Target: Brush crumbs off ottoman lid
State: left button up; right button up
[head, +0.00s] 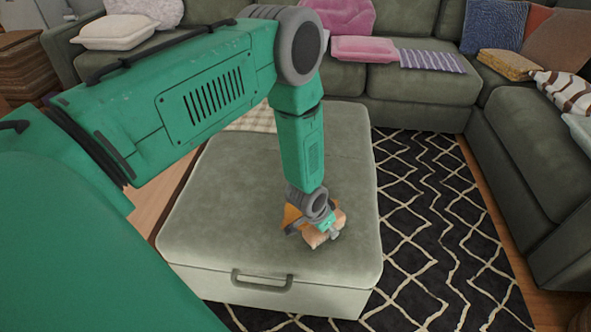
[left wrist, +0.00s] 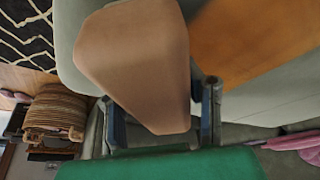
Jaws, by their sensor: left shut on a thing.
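The ottoman (head: 225,195) has a grey-green padded lid and a front handle (head: 262,281). My left gripper (head: 325,226) is low over the lid's front right part, its arm coming in from the left. It is shut on a tan, block-like brush (head: 323,238); I cannot tell whether it touches the lid. An orange piece (head: 292,216) shows beside the gripper; I cannot tell what it belongs to. In the left wrist view the tan brush (left wrist: 135,55) sits between my two dark fingers (left wrist: 162,112). I can make out no crumbs. My right gripper is in neither view.
A checked cloth (head: 252,119) lies at the ottoman's back, partly behind my arm. The green sectional (head: 415,92) with cushions stands behind and to the right. A black and white patterned rug (head: 440,215) lies right of the ottoman. The lid's left front is clear.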

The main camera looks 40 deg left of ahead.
pick_arm(q)
jog(key=r, duration=0.2)
jog(key=p, duration=0.1)
jog(key=shift+w+d+r, duration=0.25)
jog(key=shift+r, duration=0.15)
jog(key=r+p, duration=0.1)
jog(key=a+r+p, duration=0.1)
jog(key=shift+r+p, duration=0.3)
jog(key=shift+r, duration=0.1)
jog(key=shift+d+r+p, duration=0.1)
jog(key=shift+r+p, duration=0.4)
jog(key=shift+r, duration=0.2)
jog(key=shift+d+r, duration=0.15)
jog(key=shift+r, duration=0.15)
jog(key=shift+d+r, duration=0.1)
jog(key=shift+r, duration=0.05)
jog(key=shift+a, duration=0.25)
jog(key=shift+d, duration=0.15)
